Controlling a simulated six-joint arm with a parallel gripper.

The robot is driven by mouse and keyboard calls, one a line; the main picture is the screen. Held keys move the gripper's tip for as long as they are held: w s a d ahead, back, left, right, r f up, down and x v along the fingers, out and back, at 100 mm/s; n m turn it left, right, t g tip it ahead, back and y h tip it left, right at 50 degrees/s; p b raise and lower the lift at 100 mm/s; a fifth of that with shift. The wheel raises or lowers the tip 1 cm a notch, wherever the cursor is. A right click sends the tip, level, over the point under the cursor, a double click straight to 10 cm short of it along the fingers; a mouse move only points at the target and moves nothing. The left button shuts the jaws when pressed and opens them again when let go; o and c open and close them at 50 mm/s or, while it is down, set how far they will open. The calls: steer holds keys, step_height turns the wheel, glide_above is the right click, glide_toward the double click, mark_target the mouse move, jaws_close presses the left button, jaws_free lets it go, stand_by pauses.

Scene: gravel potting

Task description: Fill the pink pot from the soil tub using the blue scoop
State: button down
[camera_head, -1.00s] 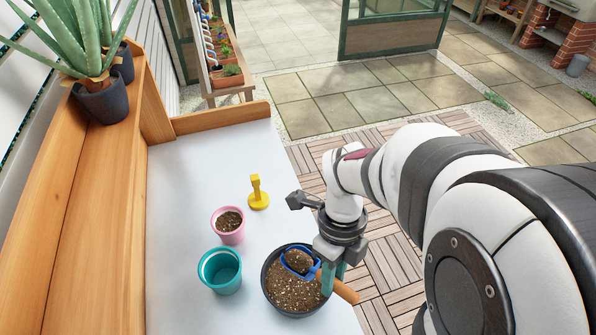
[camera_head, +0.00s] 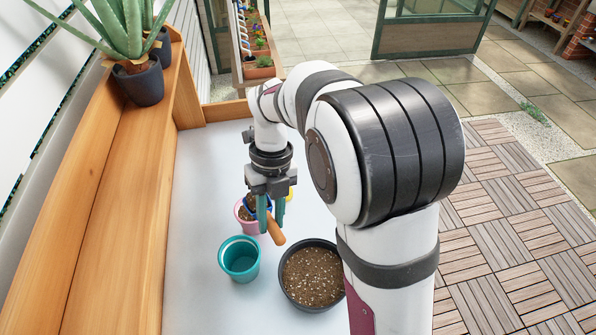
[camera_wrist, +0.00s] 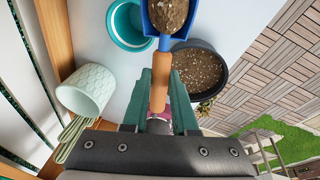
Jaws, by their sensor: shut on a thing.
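My gripper (camera_head: 270,217) is shut on the wooden handle of the blue scoop (camera_head: 251,201). Some brown soil shows at the pot's mouth. In the wrist view the scoop (camera_wrist: 147,22) points away from my gripper (camera_wrist: 161,78) and carries a heap of soil (camera_wrist: 169,14). The dark soil tub (camera_head: 283,292) stands at the right front of the white table, holding speckled soil; it also shows in the wrist view (camera_wrist: 222,85).
A teal pot (camera_head: 239,261), seemingly empty, stands just in front of the pink pot. A pale green patterned pot (camera_wrist: 84,92) shows in the wrist view. A wooden ledge (camera_head: 118,190) bounds the table's left.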

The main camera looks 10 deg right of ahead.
steer(key=shift+w+a, duration=0.3)
steer(key=shift+a, duration=0.25)
steer(key=shift+w+a+f+g+h, duration=0.2)
steer(key=shift+w+f+g, duration=0.15)
steer(key=shift+w+g, duration=0.3)
steer(key=shift+w+a+f+g+h, duration=0.1)
steer(key=shift+w+f+g+h, duration=0.2)
steer(key=shift+g, duration=0.55)
steer(key=shift+w+a+r+g, duration=0.1)
steer(key=shift+w+r+g, duration=0.75)
steer(key=shift+w+g, duration=0.3)
steer(key=shift+a+m, duration=0.1)
steer(key=shift+m, duration=0.2)
steer(key=shift+w+r+g, duration=0.1)
steer(key=shift+w+g, duration=0.05)
steer(key=shift+g, duration=0.1)
stand_by(0.3)
